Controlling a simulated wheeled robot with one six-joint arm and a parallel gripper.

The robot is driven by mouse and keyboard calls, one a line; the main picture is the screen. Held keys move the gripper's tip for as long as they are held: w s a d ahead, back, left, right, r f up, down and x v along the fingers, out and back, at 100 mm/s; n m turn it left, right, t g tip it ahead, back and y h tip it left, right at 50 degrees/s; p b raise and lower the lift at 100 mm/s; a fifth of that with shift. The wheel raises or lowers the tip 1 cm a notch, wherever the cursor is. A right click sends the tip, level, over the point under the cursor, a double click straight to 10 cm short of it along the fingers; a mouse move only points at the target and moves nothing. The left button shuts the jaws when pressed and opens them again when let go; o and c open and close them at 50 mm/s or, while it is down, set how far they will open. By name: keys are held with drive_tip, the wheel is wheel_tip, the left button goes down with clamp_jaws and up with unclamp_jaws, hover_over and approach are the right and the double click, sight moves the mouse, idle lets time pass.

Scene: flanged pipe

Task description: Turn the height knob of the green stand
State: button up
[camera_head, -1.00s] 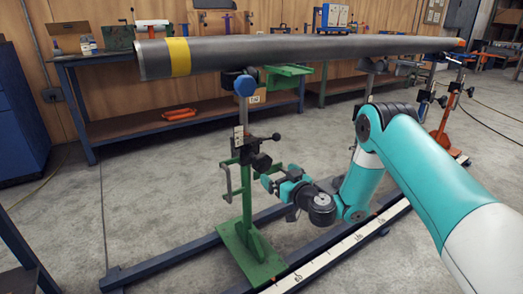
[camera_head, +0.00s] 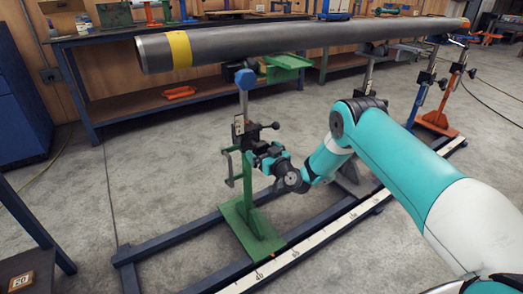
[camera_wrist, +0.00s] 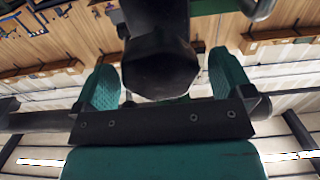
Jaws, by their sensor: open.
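The green stand (camera_head: 248,215) stands upright on its green base plate, under the near end of the pipe. Its black knob (camera_wrist: 160,65) fills the upper middle of the wrist view, with a faceted end facing me. My gripper (camera_wrist: 165,82) is open, with one teal finger pad on each side of the knob and a gap visible on both sides. In the head view my gripper (camera_head: 258,157) is at the stand's post, just below the black clamp and its small lever (camera_head: 269,126). The knob is mostly hidden there by my gripper.
The long grey pipe (camera_head: 300,41) with a yellow band lies across the stands above my arm. An orange stand (camera_head: 440,118) holds its far end. Blue floor rails (camera_head: 180,241) and a white scale strip (camera_head: 320,235) run along the floor. A workbench stands behind.

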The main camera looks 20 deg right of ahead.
drive_tip(key=shift+w+a, duration=0.2)
drive_tip(key=shift+w, duration=0.45)
drive_tip(key=shift+c, duration=0.5)
drive_tip(key=c, duration=0.8)
drive_tip(key=shift+m, duration=0.3)
drive_tip(key=m+b, duration=0.1)
drive_tip(key=m, duration=0.2)
drive_tip(key=shift+m, duration=0.4)
drive_tip(key=m+b, duration=0.1)
drive_tip(key=m, duration=0.3)
drive_tip(key=shift+d, duration=0.1)
drive_tip(key=m, duration=0.4)
drive_tip(key=shift+m, duration=2.2)
